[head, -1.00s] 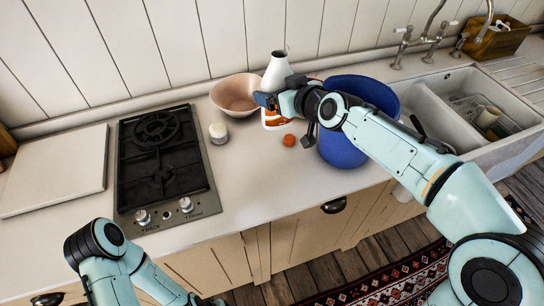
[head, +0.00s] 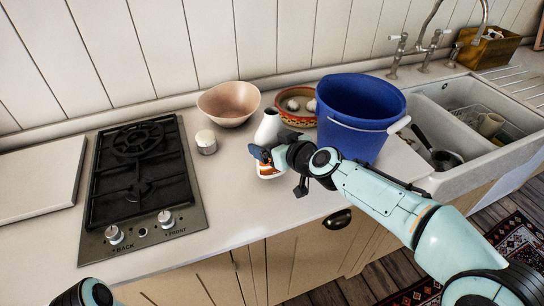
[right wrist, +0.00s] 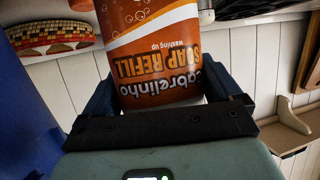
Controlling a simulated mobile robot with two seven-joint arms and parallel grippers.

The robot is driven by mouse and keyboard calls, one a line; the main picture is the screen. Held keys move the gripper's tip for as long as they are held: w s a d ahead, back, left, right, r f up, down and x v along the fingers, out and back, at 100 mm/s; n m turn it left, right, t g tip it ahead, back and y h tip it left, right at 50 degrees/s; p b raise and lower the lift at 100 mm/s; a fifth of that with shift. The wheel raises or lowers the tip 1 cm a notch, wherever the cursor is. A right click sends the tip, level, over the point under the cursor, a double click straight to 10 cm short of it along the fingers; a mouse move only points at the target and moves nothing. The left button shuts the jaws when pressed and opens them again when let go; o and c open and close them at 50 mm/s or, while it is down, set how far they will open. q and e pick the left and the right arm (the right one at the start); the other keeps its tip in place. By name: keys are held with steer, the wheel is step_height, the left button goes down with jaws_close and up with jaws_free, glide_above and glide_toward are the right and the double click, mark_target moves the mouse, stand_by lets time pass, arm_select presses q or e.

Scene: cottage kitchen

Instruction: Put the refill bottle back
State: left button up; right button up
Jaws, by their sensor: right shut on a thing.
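The refill bottle (head: 267,130) is white with an orange label. It stands roughly upright over the middle of the counter (head: 225,185), in front of the patterned dish. My right gripper (head: 270,156) is shut around its body and hides part of it. I cannot tell whether its base touches the counter. In the right wrist view the bottle's orange "Soap Refill" label (right wrist: 160,62) sits between the fingers of my right gripper (right wrist: 165,92), upside down in the picture. Only a piece of my left arm shows at the bottom left; its gripper is out of view.
A blue bucket (head: 358,115) stands right of the bottle, close to my right forearm. A patterned dish (head: 291,121) with pale items is behind. A pink bowl (head: 229,104), a small white-lidded jar (head: 205,142) and a gas hob (head: 140,185) are left. The sink (head: 445,165) is right.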

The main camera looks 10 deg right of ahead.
steer(key=shift+f+b, duration=0.8)
steer(key=shift+f, duration=0.6)
steer(key=o, duration=0.9)
steer(key=shift+f, duration=0.2)
steer(key=shift+o, duration=0.4)
steer(key=shift+r, duration=0.1)
steer(key=shift+r, duration=0.2)
steer(key=v, duration=1.2)
steer(key=shift+p, duration=0.4)
steer(key=shift+f, duration=0.1)
